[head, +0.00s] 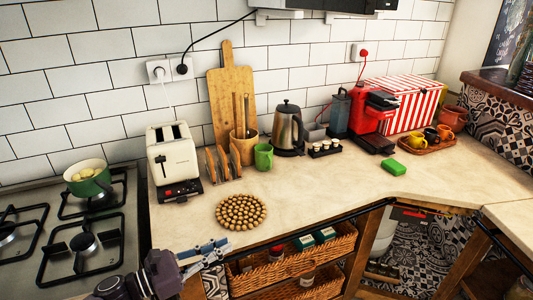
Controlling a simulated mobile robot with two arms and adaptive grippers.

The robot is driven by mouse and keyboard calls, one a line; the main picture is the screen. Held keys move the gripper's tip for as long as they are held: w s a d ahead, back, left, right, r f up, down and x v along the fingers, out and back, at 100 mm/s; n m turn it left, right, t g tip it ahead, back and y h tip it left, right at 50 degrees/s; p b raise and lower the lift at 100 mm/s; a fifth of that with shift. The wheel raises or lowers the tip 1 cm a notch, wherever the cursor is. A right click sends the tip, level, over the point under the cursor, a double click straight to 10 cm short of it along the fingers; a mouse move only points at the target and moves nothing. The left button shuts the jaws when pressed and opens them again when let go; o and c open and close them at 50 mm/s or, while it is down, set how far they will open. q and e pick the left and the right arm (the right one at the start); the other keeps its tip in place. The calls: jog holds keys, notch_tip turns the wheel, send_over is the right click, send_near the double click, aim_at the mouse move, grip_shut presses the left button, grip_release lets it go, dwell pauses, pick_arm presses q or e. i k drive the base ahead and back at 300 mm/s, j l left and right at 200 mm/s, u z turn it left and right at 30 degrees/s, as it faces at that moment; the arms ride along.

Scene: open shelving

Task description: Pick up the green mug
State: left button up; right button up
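The green mug (264,157) stands upright on the counter, right of the wooden utensil cup (244,146) and left of the metal kettle (289,130). Its handle side is hard to make out at this size. My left gripper (222,250) is low in the picture, in front of the counter's front edge and well apart from the mug. Its fingers look spread, with nothing between them. I do not see my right gripper.
A round beaded trivet (241,212) lies on the counter between my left gripper and the mug. A toaster (173,158) and a wooden rack (222,163) stand left of the mug. A small dark tray (325,151) stands right of the kettle.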

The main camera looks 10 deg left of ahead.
aim_at(265, 160)
jog(key=i, duration=1.25)
